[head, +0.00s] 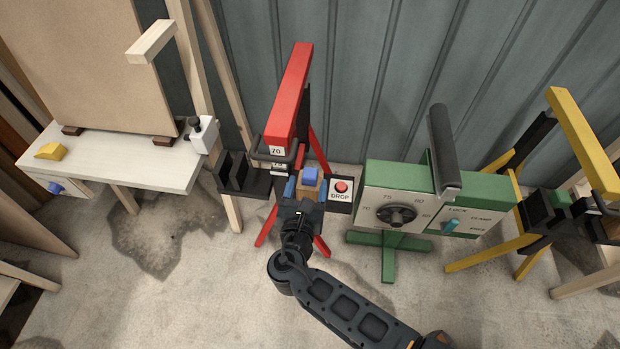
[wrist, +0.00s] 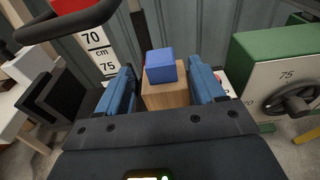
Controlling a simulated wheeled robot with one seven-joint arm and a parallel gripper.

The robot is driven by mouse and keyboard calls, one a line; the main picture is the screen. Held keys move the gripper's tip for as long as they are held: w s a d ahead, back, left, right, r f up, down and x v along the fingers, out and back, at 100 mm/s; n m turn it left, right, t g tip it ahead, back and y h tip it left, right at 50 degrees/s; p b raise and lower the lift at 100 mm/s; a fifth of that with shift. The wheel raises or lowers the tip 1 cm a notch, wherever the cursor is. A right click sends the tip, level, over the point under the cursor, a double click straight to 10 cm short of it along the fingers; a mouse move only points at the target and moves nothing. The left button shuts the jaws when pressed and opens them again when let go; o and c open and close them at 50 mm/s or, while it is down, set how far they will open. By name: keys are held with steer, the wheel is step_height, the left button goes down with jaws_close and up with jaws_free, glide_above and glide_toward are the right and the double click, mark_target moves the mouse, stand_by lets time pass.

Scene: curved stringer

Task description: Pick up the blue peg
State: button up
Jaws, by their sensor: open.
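The blue peg (head: 310,176) shows as a blue block on top of a light wooden block (wrist: 165,96), near the red stand in the head view. In the wrist view the blue block (wrist: 160,66) is upright between the fingers, towards their far end. My gripper (head: 305,188) is open, with one blue finger on each side of the wooden block. In the wrist view my gripper (wrist: 162,84) shows a gap at the left finger; the right finger is close to the wood, and I cannot tell whether it touches. The peg's lower part is hidden.
A red stand (head: 290,95) with a dark handle (wrist: 70,22) is close on the left. A green dial panel (head: 385,190) stands further right, a white table (head: 115,165) far left.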

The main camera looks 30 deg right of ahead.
steer(key=shift+x, duration=1.05)
steer(key=c, duration=1.1)
